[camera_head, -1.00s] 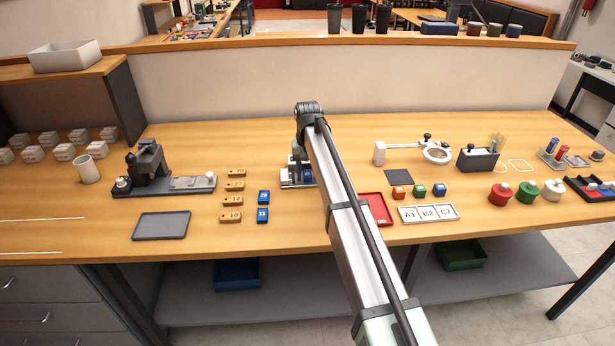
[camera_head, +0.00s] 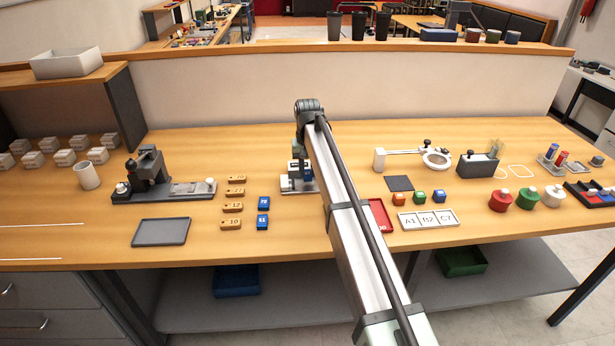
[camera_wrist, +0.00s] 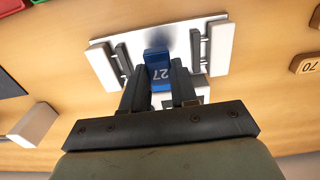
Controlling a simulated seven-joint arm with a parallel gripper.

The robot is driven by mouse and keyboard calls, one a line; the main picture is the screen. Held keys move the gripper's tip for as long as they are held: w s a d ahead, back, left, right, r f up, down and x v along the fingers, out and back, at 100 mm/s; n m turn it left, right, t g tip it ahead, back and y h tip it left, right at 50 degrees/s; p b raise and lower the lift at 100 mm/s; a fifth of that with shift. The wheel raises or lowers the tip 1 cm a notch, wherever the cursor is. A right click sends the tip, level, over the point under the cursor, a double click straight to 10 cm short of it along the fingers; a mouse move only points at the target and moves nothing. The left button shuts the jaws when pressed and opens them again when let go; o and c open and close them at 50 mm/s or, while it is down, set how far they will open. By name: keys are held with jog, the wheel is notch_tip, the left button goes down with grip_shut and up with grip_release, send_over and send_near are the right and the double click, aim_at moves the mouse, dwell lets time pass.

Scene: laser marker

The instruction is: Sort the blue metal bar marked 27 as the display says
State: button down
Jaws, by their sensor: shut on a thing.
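The blue metal bar marked 27 (camera_wrist: 158,62) is between my gripper's fingers (camera_wrist: 162,72) in the wrist view, its number facing the camera. My gripper is shut on it. The bar is over a white fixture plate (camera_wrist: 112,62) with upright side blocks; a small gap below it is hard to judge. In the head view the bar (camera_head: 307,171) shows as a small blue patch by the fixture (camera_head: 287,184), largely hidden by my arm. I cannot make out any display reading.
Two blue bars (camera_head: 263,203) and several orange tags (camera_head: 232,208) lie left of the fixture. A grey tray (camera_head: 160,232) is further left. A red tray (camera_head: 379,214) is partly behind my arm. Blue (camera_head: 236,280) and green (camera_head: 463,262) bins stand on the lower shelf.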

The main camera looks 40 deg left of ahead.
aim_at(308, 173)
notch_tip(308, 173, up, 6)
jog(key=shift+f, duration=0.1)
jog(key=shift+w+r, duration=0.15)
jog(key=shift+r, duration=0.2)
jog(key=w+d+m, duration=0.1)
jog(key=w+d, duration=0.4)
jog(key=d, duration=0.2)
jog(key=s+d+f, duration=0.1)
jog(key=d, duration=0.5)
jog(key=s+d+f, duration=0.1)
jog(key=s+d, duration=0.1)
jog(key=d, duration=0.4)
jog(key=s+d+f, duration=0.2)
jog(key=d, duration=0.4)
jog(key=shift+s+d, duration=0.1)
jog(key=shift+d, duration=0.1)
jog(key=shift+s, duration=0.1)
jog(key=shift+n, duration=0.5)
jog(key=shift+f, duration=0.2)
jog(key=shift+f, duration=2.25)
